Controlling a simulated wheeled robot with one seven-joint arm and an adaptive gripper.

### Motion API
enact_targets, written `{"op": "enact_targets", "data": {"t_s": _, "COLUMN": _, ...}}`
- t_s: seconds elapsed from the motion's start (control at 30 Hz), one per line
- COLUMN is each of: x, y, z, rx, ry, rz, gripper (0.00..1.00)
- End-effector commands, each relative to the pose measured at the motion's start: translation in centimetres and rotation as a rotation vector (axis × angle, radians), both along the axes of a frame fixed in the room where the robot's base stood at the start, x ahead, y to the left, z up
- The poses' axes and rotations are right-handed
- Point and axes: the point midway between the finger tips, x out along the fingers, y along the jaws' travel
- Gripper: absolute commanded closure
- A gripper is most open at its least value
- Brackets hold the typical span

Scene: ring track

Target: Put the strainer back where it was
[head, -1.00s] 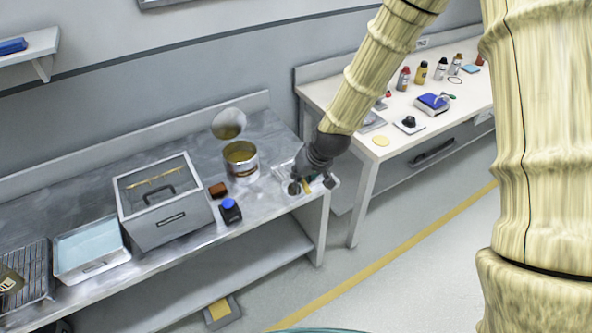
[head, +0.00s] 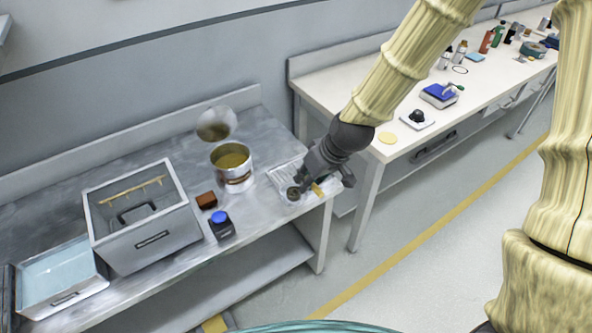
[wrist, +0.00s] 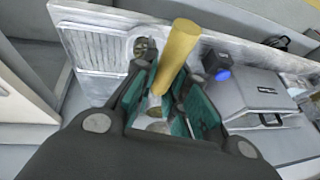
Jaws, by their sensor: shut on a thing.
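My gripper (head: 314,190) is low over the right end of the grey bench, above a pale ribbed tray (head: 280,176). In the wrist view my gripper (wrist: 172,100) has its green pads around a yellow handle (wrist: 178,50), which I take for the strainer's. The same yellow handle (head: 319,191) shows small in the head view. The strainer's mesh end cannot be made out. A round grey piece (wrist: 145,48) lies by the ribbed tray (wrist: 100,50), just beyond the left pad. I cannot tell whether the strainer touches the tray.
A white table (head: 385,90) adjoins at right.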

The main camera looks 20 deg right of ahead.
Motion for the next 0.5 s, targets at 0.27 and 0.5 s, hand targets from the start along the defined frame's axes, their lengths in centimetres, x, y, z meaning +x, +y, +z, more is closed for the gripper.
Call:
{"op": "enact_targets", "data": {"t_s": 0.27, "x": 3.9, "y": -1.2, "z": 0.0, "rx": 0.001, "ry": -0.002, "rz": 0.003, "gripper": 1.0}}
{"op": "enact_targets", "data": {"t_s": 0.5, "x": 8.4, "y": -2.6, "z": -0.5, "rx": 0.001, "ry": -0.003, "rz": 0.003, "gripper": 1.0}}
